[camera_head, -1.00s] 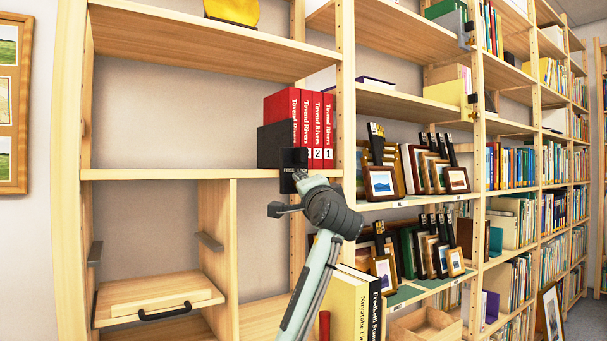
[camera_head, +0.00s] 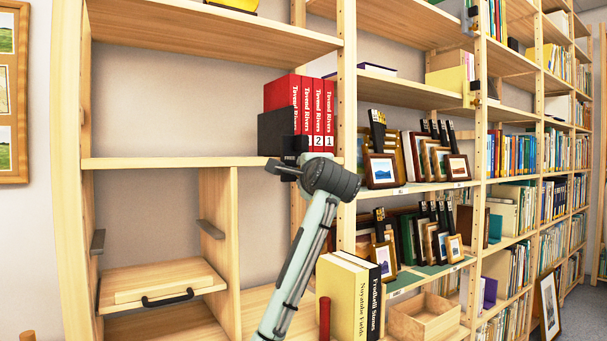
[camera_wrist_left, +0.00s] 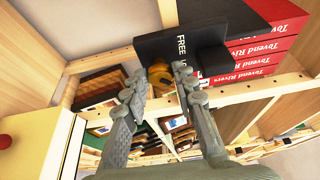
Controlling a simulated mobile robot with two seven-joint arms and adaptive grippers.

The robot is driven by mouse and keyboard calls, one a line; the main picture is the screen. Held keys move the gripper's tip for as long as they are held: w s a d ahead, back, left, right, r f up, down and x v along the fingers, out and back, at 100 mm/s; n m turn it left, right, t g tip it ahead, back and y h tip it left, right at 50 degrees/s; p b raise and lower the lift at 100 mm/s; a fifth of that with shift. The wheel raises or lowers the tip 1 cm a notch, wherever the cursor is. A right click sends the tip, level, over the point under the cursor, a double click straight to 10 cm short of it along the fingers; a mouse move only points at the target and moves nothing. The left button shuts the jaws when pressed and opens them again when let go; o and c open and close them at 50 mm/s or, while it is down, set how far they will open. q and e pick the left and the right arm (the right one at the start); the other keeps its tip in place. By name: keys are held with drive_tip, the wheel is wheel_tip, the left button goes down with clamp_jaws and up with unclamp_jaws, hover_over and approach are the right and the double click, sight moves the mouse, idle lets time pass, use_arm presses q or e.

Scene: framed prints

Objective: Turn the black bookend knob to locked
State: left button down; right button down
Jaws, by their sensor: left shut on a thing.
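The black bookend (camera_head: 275,134) stands on the shelf at the left end of the red books. In the left wrist view the bookend (camera_wrist_left: 150,45) shows white lettering that reads "FREE" and then "LO", the rest covered. A brass-coloured knob (camera_wrist_left: 159,74) sits below its face, between the fingers of my left gripper (camera_wrist_left: 158,82), which is shut on it. How far the knob is turned is hard to tell. In the head view my left gripper (camera_head: 288,168) is at the shelf edge, with its fingertips mostly hidden. My right gripper is not in view.
Several red books (camera_head: 318,98) stand right of the bookend. The shelf board (camera_head: 180,162) is bare to its left. A wooden post (camera_head: 346,120) rises close to the right. Framed prints (camera_head: 381,170) fill the neighbouring bay. Cream and black books (camera_head: 345,280) stand below.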

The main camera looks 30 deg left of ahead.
use_arm(q)
drive_tip(key=c, duration=1.2)
unclamp_jaws()
drive_tip(key=v, duration=1.2)
drive_tip(key=shift+r, duration=0.1)
